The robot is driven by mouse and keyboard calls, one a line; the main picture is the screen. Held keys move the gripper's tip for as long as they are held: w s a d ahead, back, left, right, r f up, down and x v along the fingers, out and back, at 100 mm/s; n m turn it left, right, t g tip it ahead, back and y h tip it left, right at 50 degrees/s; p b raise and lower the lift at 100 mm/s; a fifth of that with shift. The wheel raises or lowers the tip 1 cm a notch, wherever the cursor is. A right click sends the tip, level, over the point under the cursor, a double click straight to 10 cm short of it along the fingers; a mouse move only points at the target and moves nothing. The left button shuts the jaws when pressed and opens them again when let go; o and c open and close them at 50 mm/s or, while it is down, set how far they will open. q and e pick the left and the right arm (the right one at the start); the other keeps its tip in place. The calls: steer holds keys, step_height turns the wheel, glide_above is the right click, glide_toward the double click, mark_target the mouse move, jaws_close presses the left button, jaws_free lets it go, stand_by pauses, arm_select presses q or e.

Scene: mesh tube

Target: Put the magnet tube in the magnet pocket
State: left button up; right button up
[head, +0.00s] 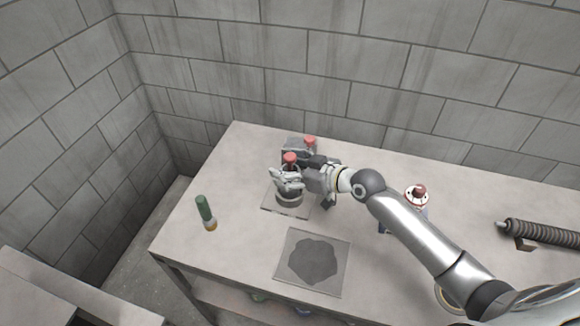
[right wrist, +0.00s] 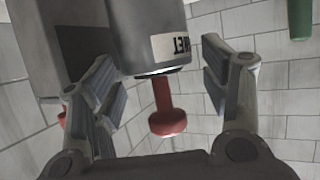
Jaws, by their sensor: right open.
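A red-knobbed piece (head: 290,158), which I take as the magnet tube, stands upright in a grey round holder (head: 290,197) on a square plate. In the right wrist view its red stem and knob (right wrist: 167,108) stick out of the holder's mouth (right wrist: 150,40), whose label shows letters like "ET", upside down. The part inside the holder is hidden. My right gripper (head: 284,178) is at the holder; in the right wrist view its fingers (right wrist: 165,92) are apart, either side of the red knob and not touching it. My left gripper is not in view.
A second red knob (head: 310,142) is just behind, by a grey block (right wrist: 40,40). A dark-stained mat (head: 341,244) lies in front. A red-topped flanged piece (head: 416,196) and a spring tool (head: 540,231) are at right.

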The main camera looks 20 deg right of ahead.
steer(key=shift+r, duration=0.1)
steer(key=shift+s+d, duration=0.1)
steer(key=shift+s, duration=0.05)
steer(key=b+v, duration=0.1)
steer(key=v, duration=1)
steer(key=shift+s+d+r, duration=0.15)
steer(key=shift+s+r, duration=0.05)
steer(key=shift+s, duration=0.05)
